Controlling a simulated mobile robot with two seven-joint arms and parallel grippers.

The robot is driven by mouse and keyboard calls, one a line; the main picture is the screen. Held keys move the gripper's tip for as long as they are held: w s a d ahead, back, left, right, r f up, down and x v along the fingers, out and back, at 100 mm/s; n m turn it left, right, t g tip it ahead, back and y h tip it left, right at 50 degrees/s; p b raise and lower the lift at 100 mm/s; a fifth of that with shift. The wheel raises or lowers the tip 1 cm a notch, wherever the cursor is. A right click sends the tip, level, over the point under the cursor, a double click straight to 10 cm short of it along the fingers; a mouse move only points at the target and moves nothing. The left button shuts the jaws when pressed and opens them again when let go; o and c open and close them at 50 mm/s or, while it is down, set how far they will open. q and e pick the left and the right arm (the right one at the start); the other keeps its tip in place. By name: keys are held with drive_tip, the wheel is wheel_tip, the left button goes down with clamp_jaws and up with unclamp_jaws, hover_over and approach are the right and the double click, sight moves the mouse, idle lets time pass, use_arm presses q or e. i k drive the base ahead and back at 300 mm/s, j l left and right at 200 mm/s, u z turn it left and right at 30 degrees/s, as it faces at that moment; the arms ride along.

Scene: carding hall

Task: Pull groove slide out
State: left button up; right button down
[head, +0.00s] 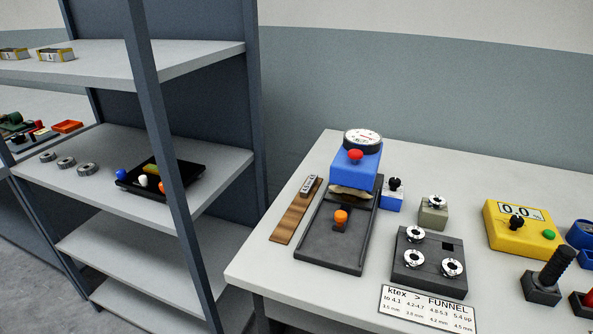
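A measuring device stands on the table: a blue block (356,171) with a round white dial (362,140) on top and a red knob (355,155) on its front. It sits at the back of a long dark rimmed base (318,250). An orange knob (341,216) stands on a small dark piece in the middle of this base, in front of the block; this looks like the groove slide. A tan fibrous piece (350,193) lies at the foot of the blue block. How far the slide reaches under the block is hidden. Neither gripper is in view.
A wooden strip (293,217) with a metal piece lies left of the base. A dark block with several round funnels (430,270), a label card (427,307) and a yellow meter (522,235) stand to the right. A grey shelf rack (152,60) stands at the left.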

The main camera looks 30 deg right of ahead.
sight(347, 201)
drive_tip(key=z, duration=1.2)
